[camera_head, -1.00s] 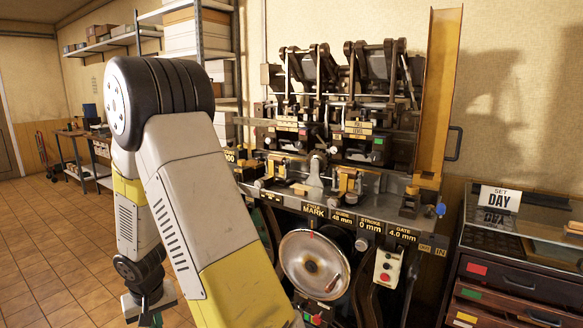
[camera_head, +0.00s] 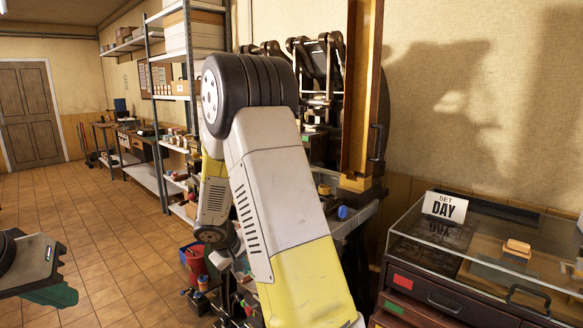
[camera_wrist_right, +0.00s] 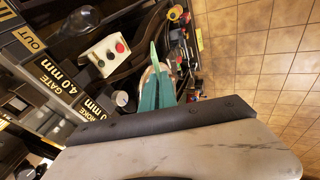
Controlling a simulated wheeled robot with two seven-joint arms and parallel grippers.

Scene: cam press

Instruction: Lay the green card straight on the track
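I cannot make out the green card in either view. The press (camera_head: 318,70) stands against the wall, mostly hidden behind my right arm in the head view; its track is not clearly visible. The right wrist view shows its labelled front (camera_wrist_right: 55,75) from close by, tilted. My left gripper (camera_head: 45,285) shows at the left edge, dark with a green finger, partly cut off, away from the press.
A tall orange chute (camera_head: 360,100) rises at the press's right end. Shelves (camera_head: 190,60) stand behind left. The tiled floor (camera_head: 95,240) at left is open. A button box (camera_wrist_right: 108,55) sits on the press.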

